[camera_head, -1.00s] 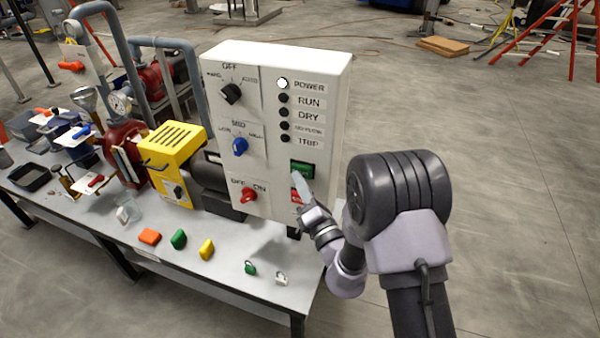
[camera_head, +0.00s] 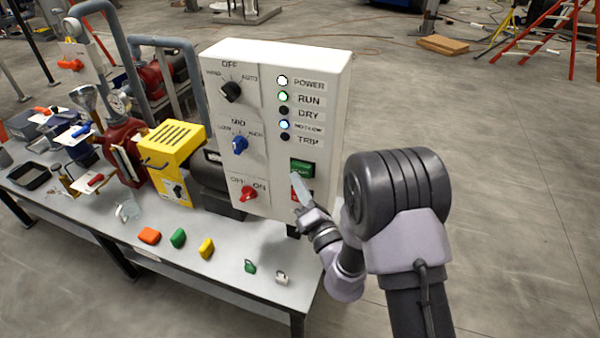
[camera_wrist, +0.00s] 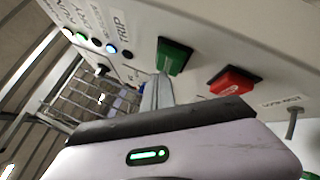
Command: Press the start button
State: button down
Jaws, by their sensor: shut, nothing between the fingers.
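The green start button (camera_head: 302,167) is on the right side of the white control panel (camera_head: 325,95), above a red button (camera_head: 297,194). The start button also shows in the wrist view (camera_wrist: 174,56), left of the red button (camera_wrist: 234,80). My gripper (camera_head: 295,177) is shut and empty, its tip just left of and below the green button. In the wrist view the fingers (camera_wrist: 157,92) point toward the green button's lower left edge. I cannot tell whether they touch it. The POWER, RUN and a blue lower lamp are lit; DRY and TRIP are dark.
The panel stands on a grey table (camera_head: 225,270) with knobs on its left half. Coloured pieces and padlocks (camera_head: 281,277) lie along the front edge. A yellow-covered machine (camera_head: 172,160) stands left of the panel.

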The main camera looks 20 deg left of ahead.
jog(key=shift+s, duration=0.25)
jog(key=s, duration=0.1)
jog(key=s+b, duration=0.1)
jog(key=s, duration=0.1)
jog(key=s+b, duration=0.1)
jog(key=s, duration=0.1)
jog(key=shift+a, duration=0.25)
dwell(0.7)
